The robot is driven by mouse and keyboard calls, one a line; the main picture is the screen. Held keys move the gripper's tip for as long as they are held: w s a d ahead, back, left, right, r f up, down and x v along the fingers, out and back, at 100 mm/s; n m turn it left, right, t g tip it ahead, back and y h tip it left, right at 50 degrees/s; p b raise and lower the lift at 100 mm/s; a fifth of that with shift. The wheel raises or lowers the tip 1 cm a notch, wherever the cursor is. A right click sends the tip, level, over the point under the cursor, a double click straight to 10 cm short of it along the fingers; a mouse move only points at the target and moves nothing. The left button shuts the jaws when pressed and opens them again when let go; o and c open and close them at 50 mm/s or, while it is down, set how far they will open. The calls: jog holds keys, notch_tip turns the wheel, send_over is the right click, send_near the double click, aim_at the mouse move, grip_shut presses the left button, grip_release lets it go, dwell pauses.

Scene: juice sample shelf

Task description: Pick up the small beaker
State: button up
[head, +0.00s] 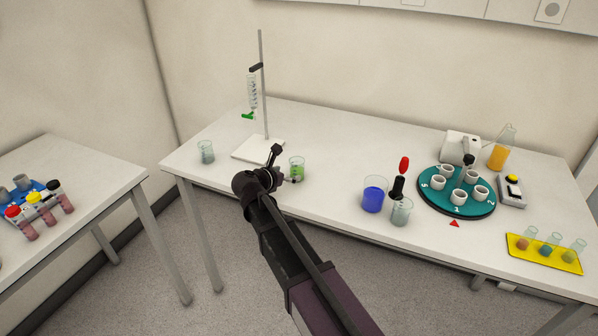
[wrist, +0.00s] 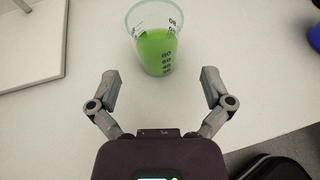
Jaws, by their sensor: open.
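A small clear beaker with green liquid (head: 297,171) stands upright on the white table near its front edge. In the wrist view the green beaker (wrist: 155,48) stands just beyond my fingertips, roughly centred between them, with dark graduation marks on its side. My gripper (wrist: 160,78) is open and empty, its two fingers spread wider than the beaker's base. In the head view my gripper (head: 284,166) is low over the table, just left of the green beaker. Part of the fingers is hard to make out there.
A burette stand (head: 263,149) stands behind my gripper, and a clear beaker (head: 206,152) is at the table's left end. A blue-liquid beaker (head: 373,195), another clear beaker (head: 400,212) and a teal carousel (head: 432,198) stand to the right. Bare table separates the green and blue beakers.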

aim_at(293, 172)
jog(key=shift+w+f, duration=0.1)
jog(key=b+x, duration=0.1)
jog(key=x, duration=0.2)
jog(key=shift+w+f+b, duration=0.15)
jog(key=shift+f+b, duration=0.05)
jog(key=shift+b, duration=0.1)
jog(key=shift+x, duration=0.85)
jog(key=shift+r, duration=0.1)
jog(key=c, duration=1.1)
